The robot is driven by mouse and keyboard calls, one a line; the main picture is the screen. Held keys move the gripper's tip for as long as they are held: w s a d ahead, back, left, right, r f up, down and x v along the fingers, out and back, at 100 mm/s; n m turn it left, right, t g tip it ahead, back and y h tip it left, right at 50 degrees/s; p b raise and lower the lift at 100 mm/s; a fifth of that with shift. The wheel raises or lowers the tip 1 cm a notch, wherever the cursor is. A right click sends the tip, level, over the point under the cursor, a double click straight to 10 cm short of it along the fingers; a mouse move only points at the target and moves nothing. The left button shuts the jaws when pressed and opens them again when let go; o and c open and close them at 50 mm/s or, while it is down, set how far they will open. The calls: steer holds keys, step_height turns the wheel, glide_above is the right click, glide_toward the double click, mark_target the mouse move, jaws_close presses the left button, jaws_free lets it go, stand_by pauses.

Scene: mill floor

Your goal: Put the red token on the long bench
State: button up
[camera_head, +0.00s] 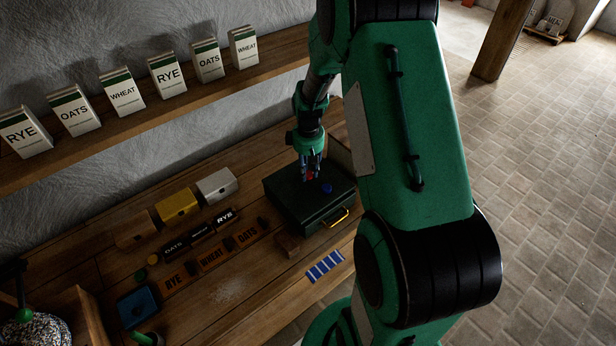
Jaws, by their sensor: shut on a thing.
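My gripper (309,174) hangs over the dark green metal box, seen from a distance. It is shut on a small red thing, the red token (309,175), of which only a sliver shows between the fingers. The rest of it is hidden by the fingers. The long bench (265,303) is the wooden worktop running along the wall. The dark green box (290,206) with a yellow handle stands on it.
Yellow (177,206), white (217,185) and brown (135,229) boxes stand at the back. RYE, WHEAT and OATS plates (213,258) lie before them. A blue-striped card (325,266) lies near the front edge. A shelf (190,99) with labelled packets overhangs the bench. Front-middle worktop is fairly clear.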

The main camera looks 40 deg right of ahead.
mark_target(308, 173)
steer(key=shift+w+d+f, duration=0.1)
steer(key=shift+w+f, duration=0.1)
steer(key=shift+f, duration=1.6)
steer(key=shift+f, duration=0.2)
steer(key=o, duration=0.8)
steer(key=shift+r, duration=0.2)
step_height(308, 173, up, 11)
steer(key=shift+r, duration=0.55)
